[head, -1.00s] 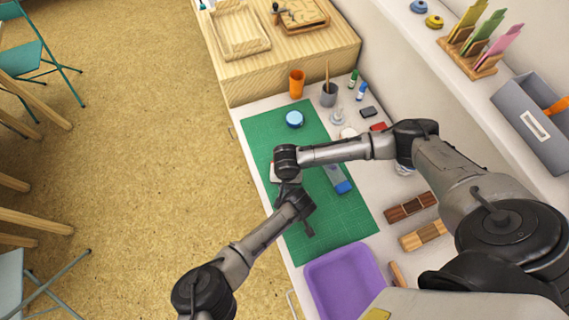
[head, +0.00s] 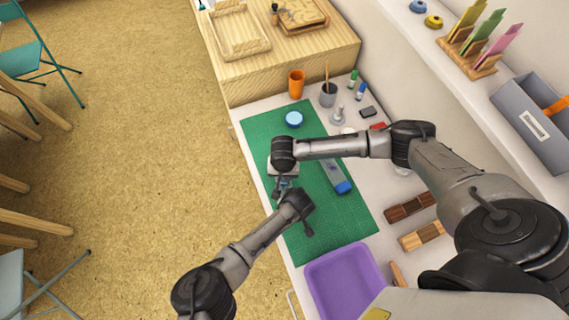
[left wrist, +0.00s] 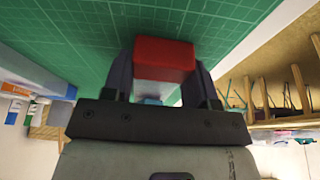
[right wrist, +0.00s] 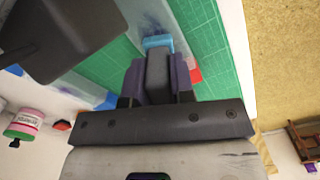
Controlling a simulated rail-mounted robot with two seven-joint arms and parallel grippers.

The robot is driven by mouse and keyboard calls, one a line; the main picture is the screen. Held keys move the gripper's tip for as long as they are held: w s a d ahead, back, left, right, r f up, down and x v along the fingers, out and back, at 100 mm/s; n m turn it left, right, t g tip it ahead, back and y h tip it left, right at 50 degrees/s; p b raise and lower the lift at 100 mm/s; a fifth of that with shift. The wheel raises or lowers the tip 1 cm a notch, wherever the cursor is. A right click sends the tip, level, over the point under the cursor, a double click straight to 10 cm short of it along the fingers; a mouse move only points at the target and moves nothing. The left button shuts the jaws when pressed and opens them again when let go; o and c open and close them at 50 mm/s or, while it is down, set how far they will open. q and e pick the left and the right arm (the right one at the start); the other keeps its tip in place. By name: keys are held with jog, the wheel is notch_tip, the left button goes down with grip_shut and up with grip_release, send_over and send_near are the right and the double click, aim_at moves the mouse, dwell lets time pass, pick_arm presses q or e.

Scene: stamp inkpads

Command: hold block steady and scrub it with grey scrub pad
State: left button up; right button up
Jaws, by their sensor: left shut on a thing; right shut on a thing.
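A block with a red face and a pale grey part (left wrist: 165,60) is between the fingers of my left gripper (left wrist: 163,78), which is shut on it above the green mat (left wrist: 60,40). My right gripper (right wrist: 160,80) is shut on a dark grey piece, seemingly the grey scrub pad (right wrist: 158,68). A light blue piece (right wrist: 158,42) shows at its tip; I cannot tell whether it belongs to the pad. Part of the red block (right wrist: 195,74) shows just beside the right fingers. Whether pad and block touch is hidden. In the head view both grippers meet over the mat's left side, largely covered by my arms.
A blue-ended grey tool (head: 335,177) and a round blue-lidded pot (head: 294,119) lie on the mat. A purple tray (head: 345,282) is at the front. An orange cup (head: 296,83) and small bottles stand at the back. Wooden blocks (head: 422,236) lie to the right.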

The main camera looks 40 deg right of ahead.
aim_at(287, 184)
jog(key=shift+s+a+f, duration=0.1)
jog(key=shift+s+a, duration=0.3)
jog(key=shift+s, duration=0.4)
jog(key=shift+s+a+f, duration=0.1)
jog(key=shift+s+a, duration=0.25)
jog(key=shift+s, duration=0.4)
jog(key=shift+w+d+f, duration=0.1)
jog(key=shift+w+d, duration=0.4)
jog(key=shift+w, duration=0.3)
jog(key=shift+w+d+f, duration=0.1)
jog(key=shift+w+d, duration=0.4)
jog(key=shift+w, duration=0.3)
jog(key=shift+c, duration=0.3)
jog(key=shift+a+r, duration=0.15)
jog(key=shift+r, duration=2.5)
jog(key=shift+w+f, duration=0.15)
jog(key=shift+f, duration=0.75)
jog(key=shift+w+f, duration=0.15)
jog(key=shift+f, duration=0.7)
